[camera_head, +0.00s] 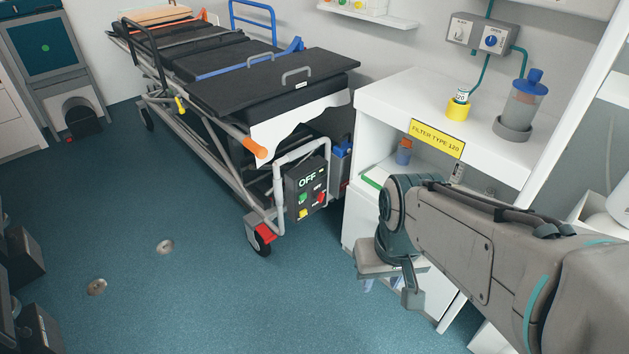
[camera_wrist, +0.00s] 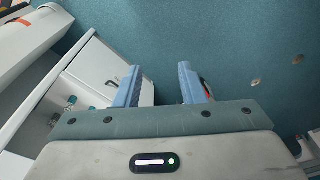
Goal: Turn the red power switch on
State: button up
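A dark control box (camera_head: 305,190) marked OFF is mounted in a pale tubular frame at the near end of the stretcher. It carries a green button, a yellow button and a red control (camera_head: 321,197) at its lower right, too small to read in detail. My gripper (camera_head: 388,284) is right of and nearer than the box, beside the white cabinet, apart from the box. In the wrist view my gripper (camera_wrist: 160,84) has its two blue fingers spread, with nothing between them but floor and cabinet. The control box is not recognisable in the wrist view.
The black stretcher (camera_head: 273,82) stands on wheels behind the box. The white cabinet (camera_head: 482,127) with a yellow filter sign (camera_head: 437,138) is close to my arm. Blue floor (camera_head: 210,290) is open at front left; dark objects (camera_head: 22,255) stand at the left edge.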

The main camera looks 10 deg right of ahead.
aim_at(318, 195)
jog(key=u, duration=1.05)
jog(key=i, duration=0.85)
jog(key=z, duration=0.85)
jog(key=i, duration=0.8)
jog(key=z, duration=0.8)
